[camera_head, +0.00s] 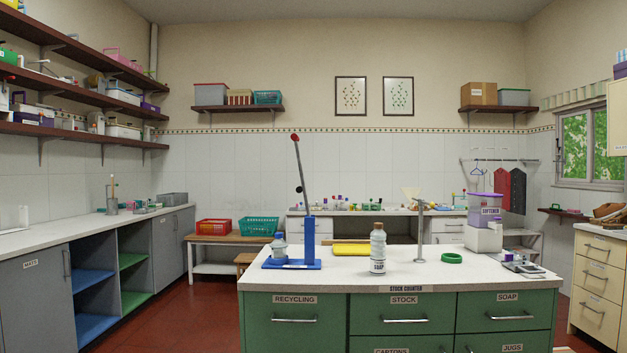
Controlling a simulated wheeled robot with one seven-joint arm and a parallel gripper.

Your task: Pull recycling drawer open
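The recycling drawer (262,328) is the upper left drawer of the green counter unit in front of me. It has a dark green front, a white label reading RECYCLING near its top edge and a horizontal metal bar handle (294,320) below the label. The drawer front looks flush with the stock drawer (375,315) to its right, so it appears shut. Nothing covers the handle. My gripper is not in view.
The white counter top (340,278) above holds a blue lever press (308,245), a blue-capped bottle (279,248), a white bottle (378,255) and a green ring (452,258). Red floor (175,300) is free left of the counter. Grey cabinets (40,300) line the left wall.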

